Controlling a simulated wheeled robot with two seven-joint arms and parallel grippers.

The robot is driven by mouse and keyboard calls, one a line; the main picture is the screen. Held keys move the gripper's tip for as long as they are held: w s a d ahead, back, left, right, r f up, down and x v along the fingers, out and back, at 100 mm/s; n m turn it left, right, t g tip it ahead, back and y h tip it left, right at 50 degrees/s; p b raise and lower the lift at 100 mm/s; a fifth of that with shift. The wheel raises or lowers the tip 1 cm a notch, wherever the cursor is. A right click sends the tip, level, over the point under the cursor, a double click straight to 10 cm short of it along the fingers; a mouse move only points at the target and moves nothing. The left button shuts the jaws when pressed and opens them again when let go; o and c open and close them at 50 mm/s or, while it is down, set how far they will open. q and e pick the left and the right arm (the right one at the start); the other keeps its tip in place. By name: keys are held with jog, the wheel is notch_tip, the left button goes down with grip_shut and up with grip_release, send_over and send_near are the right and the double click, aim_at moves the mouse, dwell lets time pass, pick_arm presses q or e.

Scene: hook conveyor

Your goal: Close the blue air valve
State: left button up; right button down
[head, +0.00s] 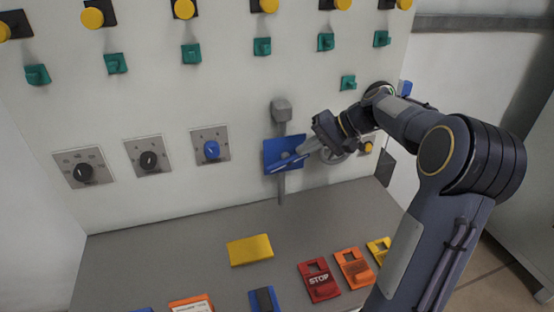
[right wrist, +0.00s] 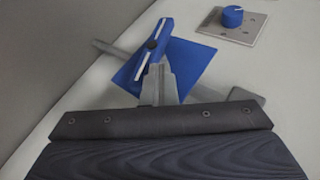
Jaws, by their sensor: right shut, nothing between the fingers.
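The blue air valve shows in the head view as a blue square plate (head: 272,148) on a vertical grey pipe (head: 282,188). Its blue handle (head: 286,164) has a pale stripe and lies slanted across the pipe. In the right wrist view the handle (right wrist: 163,34) crosses the pipe (right wrist: 110,49) at a steep angle, in front of the plate (right wrist: 196,62). My right gripper (head: 306,148) is shut and empty, its fingertips (right wrist: 157,72) close beside the handle; I cannot tell whether they touch. The gripper hides part of the plate and handle. My left gripper is not in view.
A blue knob (head: 211,150) and two black knobs are on the panel left of the valve. Green and yellow fittings line the panel above. A yellow block (head: 250,250), a red STOP tag (head: 319,280) and other tags lie on the grey shelf below.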

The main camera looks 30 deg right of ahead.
pick_arm(q)
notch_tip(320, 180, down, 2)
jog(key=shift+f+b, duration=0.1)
jog(key=shift+b, duration=0.7)
pick_arm(e)
jog(key=shift+s+d+f+t+y, duration=0.15)
jog(key=shift+d+f+t+y, duration=0.3)
jog(key=shift+f+y, duration=0.3)
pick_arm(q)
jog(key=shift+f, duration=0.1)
pick_arm(e)
jog(key=shift+d+m, duration=0.15)
jog(key=shift+m, duration=0.15)
